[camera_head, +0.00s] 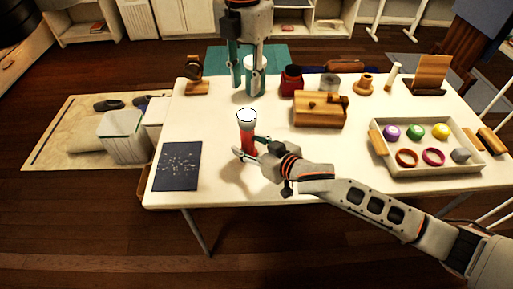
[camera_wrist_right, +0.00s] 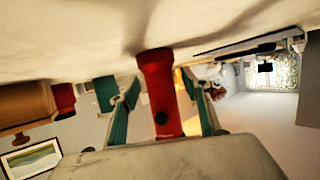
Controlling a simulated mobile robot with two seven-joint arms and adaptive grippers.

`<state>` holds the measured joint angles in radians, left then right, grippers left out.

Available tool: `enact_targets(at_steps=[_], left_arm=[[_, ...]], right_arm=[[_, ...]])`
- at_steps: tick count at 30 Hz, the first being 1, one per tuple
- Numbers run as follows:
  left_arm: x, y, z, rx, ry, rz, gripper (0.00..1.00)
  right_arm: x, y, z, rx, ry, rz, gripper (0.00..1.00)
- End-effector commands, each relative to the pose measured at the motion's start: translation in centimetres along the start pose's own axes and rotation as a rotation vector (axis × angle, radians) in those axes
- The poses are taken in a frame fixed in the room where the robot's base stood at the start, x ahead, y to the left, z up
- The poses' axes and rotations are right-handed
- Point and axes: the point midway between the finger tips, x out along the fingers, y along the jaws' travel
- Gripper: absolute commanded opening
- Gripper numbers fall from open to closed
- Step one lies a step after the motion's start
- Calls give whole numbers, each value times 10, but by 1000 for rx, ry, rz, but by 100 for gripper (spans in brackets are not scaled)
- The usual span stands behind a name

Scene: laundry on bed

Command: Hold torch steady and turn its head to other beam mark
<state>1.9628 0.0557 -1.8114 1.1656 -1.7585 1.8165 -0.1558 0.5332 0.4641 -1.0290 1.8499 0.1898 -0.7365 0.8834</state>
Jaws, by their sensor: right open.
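The torch (camera_head: 248,138) stands upright near the front middle of the white table, with a red body and a pale grey head with a white lens facing up. My right gripper (camera_head: 251,149) is low at the torch, with its fingers open on either side of the red body. In the right wrist view the red body (camera_wrist_right: 160,92) shows between the two teal fingers, with gaps beside it. A dark button is on the body. My left gripper (camera_head: 249,89) points down behind and above the torch, its teal fingers apart and empty, not touching the torch head.
A dark blue speckled sheet (camera_head: 178,167) lies left of the torch. A wooden box (camera_head: 320,112) and a red container (camera_head: 291,80) stand at the back right. A tray (camera_head: 418,171) with balls and rings is at the right. The table around the torch is mostly clear.

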Motion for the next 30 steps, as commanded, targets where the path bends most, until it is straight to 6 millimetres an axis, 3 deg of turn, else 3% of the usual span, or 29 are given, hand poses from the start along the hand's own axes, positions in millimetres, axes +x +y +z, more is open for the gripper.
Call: enact_targets(at_steps=[11, 17, 30], left_arm=[[0, 0, 0, 0, 0, 0, 28], [0, 0, 0, 0, 0, 0, 28], [0, 0, 0, 0, 0, 0, 28]], right_arm=[[7, 0, 0, 0, 1, 0, 47], [7, 0, 0, 0, 0, 0, 0], [7, 0, 0, 0, 0, 0, 0]])
